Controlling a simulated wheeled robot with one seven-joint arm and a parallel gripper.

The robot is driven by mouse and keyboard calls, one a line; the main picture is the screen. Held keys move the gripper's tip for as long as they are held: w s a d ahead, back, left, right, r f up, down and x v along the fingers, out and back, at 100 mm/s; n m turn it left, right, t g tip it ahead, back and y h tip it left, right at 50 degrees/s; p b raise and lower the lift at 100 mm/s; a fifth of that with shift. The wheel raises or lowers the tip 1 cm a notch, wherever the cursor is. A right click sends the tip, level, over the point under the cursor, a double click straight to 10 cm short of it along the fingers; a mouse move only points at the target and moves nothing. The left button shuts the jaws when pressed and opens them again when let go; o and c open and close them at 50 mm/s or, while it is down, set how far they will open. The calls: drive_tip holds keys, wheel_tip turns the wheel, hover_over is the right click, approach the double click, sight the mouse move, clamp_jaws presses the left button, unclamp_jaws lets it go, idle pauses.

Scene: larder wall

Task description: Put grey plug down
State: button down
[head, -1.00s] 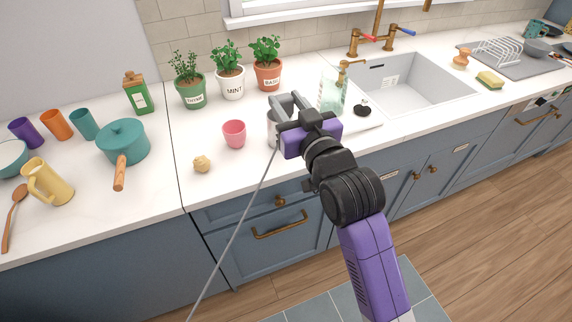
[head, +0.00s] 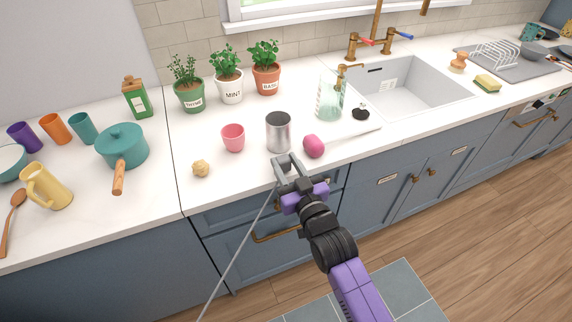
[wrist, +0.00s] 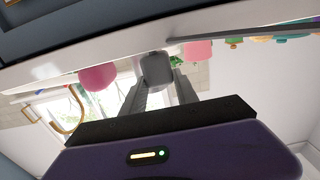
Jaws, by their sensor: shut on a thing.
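My gripper (head: 287,162) is at the front edge of the white counter (head: 240,185), in front of the metal can. It is shut on the grey plug (wrist: 157,69), which shows between the fingertips in the wrist view. In the head view the plug is hard to tell from the grey fingers. A thin grey cord (head: 240,250) runs from the gripper down to the floor side at lower left. I cannot tell whether the plug touches the counter.
Close beyond the gripper stand a metal can (head: 278,133), a pink cup (head: 233,138) and a pink round object (head: 313,146). A small yellowish lump (head: 201,168) lies to the left. Bare counter lies between the lump and the teal pan (head: 122,146).

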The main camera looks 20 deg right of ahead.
drive_tip(key=shift+f, duration=0.25)
drive_tip(key=shift+f, duration=0.15)
drive_tip(key=c, duration=0.9)
unclamp_jaws()
drive_tip(key=shift+c, duration=0.2)
drive_tip(key=shift+r, duration=0.2)
drive_tip(key=s+b, duration=0.1)
drive_tip(key=s, duration=1.1)
